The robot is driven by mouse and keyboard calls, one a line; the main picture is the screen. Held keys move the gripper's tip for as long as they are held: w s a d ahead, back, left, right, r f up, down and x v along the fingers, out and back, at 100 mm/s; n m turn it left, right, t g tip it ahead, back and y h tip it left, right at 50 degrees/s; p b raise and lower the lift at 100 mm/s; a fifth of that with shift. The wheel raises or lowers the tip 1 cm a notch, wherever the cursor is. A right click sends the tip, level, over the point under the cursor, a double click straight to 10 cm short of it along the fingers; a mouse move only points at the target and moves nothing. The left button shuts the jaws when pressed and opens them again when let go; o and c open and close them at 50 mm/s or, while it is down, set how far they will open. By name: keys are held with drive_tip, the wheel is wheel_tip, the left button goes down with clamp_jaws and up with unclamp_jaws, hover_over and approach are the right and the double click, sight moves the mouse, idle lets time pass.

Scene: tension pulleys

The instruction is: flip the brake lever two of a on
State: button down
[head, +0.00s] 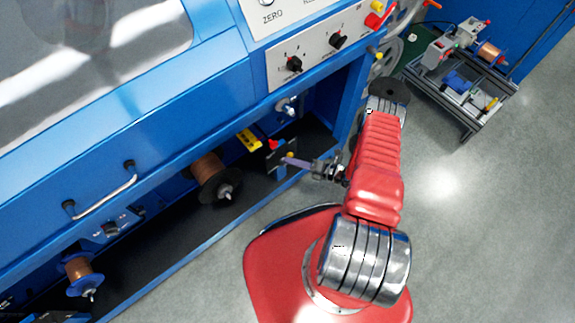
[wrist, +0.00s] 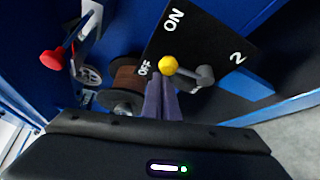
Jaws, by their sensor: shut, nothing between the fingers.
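The brake lever two shows in the wrist view as a grey lever with a yellow knob (wrist: 168,65), on a black plate (wrist: 215,42) marked ON, OFF and 2. Its knob points toward the OFF mark. In the head view the plate (head: 277,163) stands inside the blue cabinet, small and partly hidden. My gripper (wrist: 161,84) has its purple fingers shut and empty, with the tips right by the yellow knob; I cannot tell whether they touch it. The gripper (head: 291,161) also shows in the head view, reaching left to the plate.
A copper wire spool (head: 213,177) sits left of the plate; it also shows in the wrist view (wrist: 128,80). A red-knobbed lever (wrist: 52,60) is at left. The blue cabinet's lower edge (head: 205,246) runs below.

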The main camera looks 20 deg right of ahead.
drive_tip(key=shift+w+d+f, duration=0.1)
drive_tip(key=shift+w+d, duration=0.1)
drive_tip(key=shift+d, duration=0.45)
drive_tip(key=shift+w+d+f, duration=0.1)
drive_tip(key=shift+w+d, duration=0.15)
drive_tip(key=shift+d, duration=0.35)
drive_tip(key=shift+w+d+f, duration=0.1)
drive_tip(key=shift+w+d, duration=0.1)
drive_tip(key=shift+d, duration=0.45)
drive_tip(key=shift+w+d, duration=0.1)
drive_tip(key=shift+d, duration=0.1)
drive_tip(key=s+a+r, duration=0.2)
drive_tip(key=a+r, duration=0.1)
drive_tip(key=a, duration=0.1)
drive_tip(key=s+d+f, duration=0.4)
drive_tip(key=s+d, duration=0.2)
drive_tip(key=s, duration=0.1)
drive_tip(key=shift+s+d, duration=0.15)
drive_tip(key=shift+d, duration=0.2)
